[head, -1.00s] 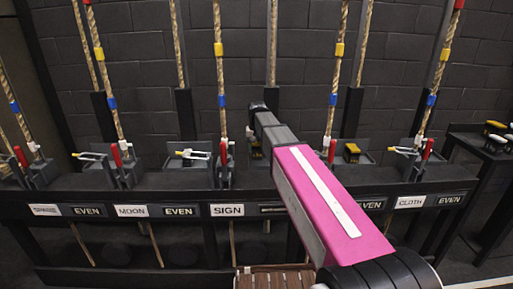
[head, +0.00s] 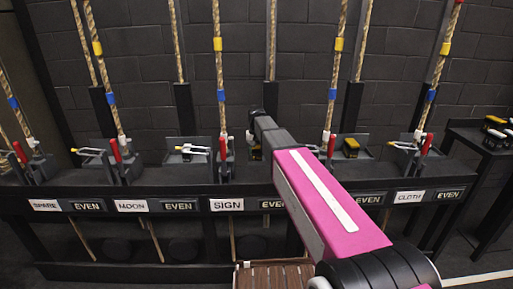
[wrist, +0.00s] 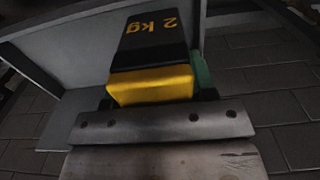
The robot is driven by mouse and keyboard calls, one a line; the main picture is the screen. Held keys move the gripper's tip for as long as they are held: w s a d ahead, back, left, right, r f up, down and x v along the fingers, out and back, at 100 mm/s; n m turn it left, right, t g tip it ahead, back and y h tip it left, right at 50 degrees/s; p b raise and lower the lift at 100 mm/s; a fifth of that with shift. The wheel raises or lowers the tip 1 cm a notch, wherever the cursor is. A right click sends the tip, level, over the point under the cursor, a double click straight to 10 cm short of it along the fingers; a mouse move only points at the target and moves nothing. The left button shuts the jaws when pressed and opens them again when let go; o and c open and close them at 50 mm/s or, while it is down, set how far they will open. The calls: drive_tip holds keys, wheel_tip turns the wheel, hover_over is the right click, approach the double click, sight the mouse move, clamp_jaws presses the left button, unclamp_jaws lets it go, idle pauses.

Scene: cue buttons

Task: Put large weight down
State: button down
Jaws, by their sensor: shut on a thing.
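A black and yellow weight marked "2 kg" (wrist: 150,45) fills the upper middle of the wrist view, its yellow end towards my gripper (wrist: 153,101). My gripper is shut on it; the fingertips are mostly hidden. In the head view my pink arm reaches to the rack right of the SIGN plate (head: 227,204). Its end is near a small black and yellow shape (head: 255,153), largely hidden behind the arm. I cannot tell whether the held weight touches a surface.
A grey panel (wrist: 75,60) lies beside the weight in the wrist view. Another black and yellow weight (head: 350,147) sits right of my arm. Ropes and red-handled levers (head: 115,150) stand along the rack (head: 160,190). More weights (head: 495,134) lie on the right-hand stand.

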drive_tip(key=shift+c, duration=2.3)
unclamp_jaws()
wheel_tip(320, 180, up, 12)
drive_tip(key=shift+r, duration=0.1)
